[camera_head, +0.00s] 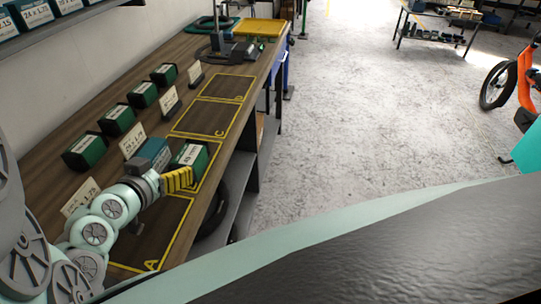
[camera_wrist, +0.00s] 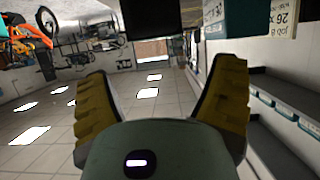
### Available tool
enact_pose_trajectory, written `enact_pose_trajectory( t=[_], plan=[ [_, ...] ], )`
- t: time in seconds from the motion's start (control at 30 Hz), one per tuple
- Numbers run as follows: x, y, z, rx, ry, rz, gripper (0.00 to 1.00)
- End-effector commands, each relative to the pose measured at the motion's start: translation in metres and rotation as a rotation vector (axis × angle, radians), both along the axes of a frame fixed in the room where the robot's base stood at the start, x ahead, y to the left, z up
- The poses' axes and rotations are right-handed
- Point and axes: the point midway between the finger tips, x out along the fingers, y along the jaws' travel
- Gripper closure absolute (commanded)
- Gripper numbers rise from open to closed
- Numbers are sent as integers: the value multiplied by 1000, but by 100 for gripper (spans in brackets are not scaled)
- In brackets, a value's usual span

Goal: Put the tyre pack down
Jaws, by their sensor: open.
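A dark green tyre pack (camera_head: 190,158) with a white label stands on the wooden bench, in the yellow-outlined bay between the bays marked A and C. My gripper (camera_head: 178,180) is at the near side of this pack, its yellow fingers low over the bench. In the wrist view my gripper (camera_wrist: 163,75) has its fingers spread wide with nothing between them. A dark block (camera_wrist: 150,18) shows at the top, beyond the fingertips; I cannot tell for sure that it is the pack. The head view does not show whether the fingers touch the pack.
More green packs (camera_head: 118,119) stand in a row along the back of the bench, with label cards (camera_head: 132,141) before them. Bay A (camera_head: 160,228) and bay C (camera_head: 205,117) are empty. A yellow tray (camera_head: 258,29) lies at the far end.

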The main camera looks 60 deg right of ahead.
Motion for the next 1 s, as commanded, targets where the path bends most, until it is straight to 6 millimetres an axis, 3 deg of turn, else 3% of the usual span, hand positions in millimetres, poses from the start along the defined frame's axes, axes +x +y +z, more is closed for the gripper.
enact_pose_trajectory(
  t=[0.3,0.67,0.77,0.83,1.0],
  plan=[
    [-9,24,9,0,2,5,16],
    [-9,28,13,-3,-3,11,16],
    [10,37,17,-33,-25,96,16],
    [36,53,25,-77,-64,219,16],
    [106,124,62,-246,-248,616,16]
  ],
)
